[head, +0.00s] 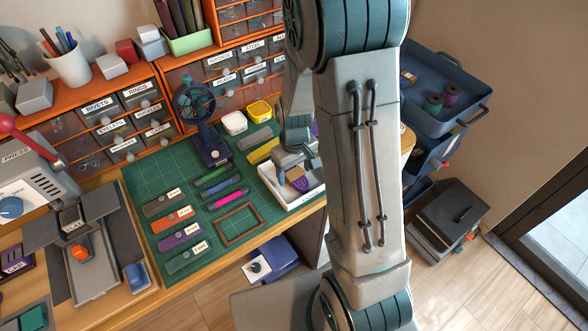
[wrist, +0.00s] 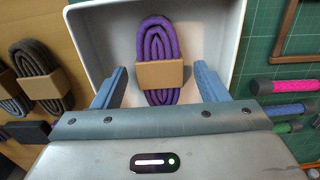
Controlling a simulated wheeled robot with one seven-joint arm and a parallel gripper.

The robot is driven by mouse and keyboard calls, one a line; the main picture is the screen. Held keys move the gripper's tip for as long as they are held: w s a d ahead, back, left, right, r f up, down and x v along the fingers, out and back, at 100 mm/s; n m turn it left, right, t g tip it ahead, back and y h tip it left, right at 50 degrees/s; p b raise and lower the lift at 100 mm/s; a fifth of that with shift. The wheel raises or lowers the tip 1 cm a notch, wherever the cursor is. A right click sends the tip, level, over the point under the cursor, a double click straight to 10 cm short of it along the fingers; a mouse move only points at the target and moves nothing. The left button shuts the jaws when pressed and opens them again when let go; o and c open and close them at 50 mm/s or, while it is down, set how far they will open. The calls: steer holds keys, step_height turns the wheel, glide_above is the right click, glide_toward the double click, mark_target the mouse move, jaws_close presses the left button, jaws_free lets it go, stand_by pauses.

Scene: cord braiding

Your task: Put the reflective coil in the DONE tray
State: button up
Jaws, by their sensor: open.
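A purple coil (wrist: 158,45) with a tan paper band lies in a white tray (wrist: 105,28). In the head view the coil (head: 300,184) shows in the tray (head: 292,203), partly behind my arm; a small label on the tray's front is too small to read. My gripper (wrist: 159,78) is open, with one blue finger on each side of the coil, apart from it. In the head view my gripper (head: 297,163) is over the tray. I cannot tell which coil is reflective.
A green cutting mat (head: 150,180) holds several labelled bars, bright handles and a brown frame (head: 237,225). A small fan (head: 205,130) stands behind them. A press (head: 35,175) is at the left. A dark cart (head: 440,100) with spools stands at the right.

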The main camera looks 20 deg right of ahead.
mark_target(295, 174)
step_height(295, 174, up, 12)
steer(key=s+r+m+t, duration=0.2)
steer(key=s+r, duration=0.6)
steer(key=s, duration=0.5)
steer(key=shift+s+a+r+m+t+p, duration=0.2)
steer(key=shift+s+r+m+t+p, duration=0.15)
steer(key=shift+m, duration=0.55)
steer(key=shift+r, duration=0.1)
steer(key=p+v, duration=0.3)
steer(key=shift+w+r, duration=0.25)
steer(key=shift+w, duration=0.1)
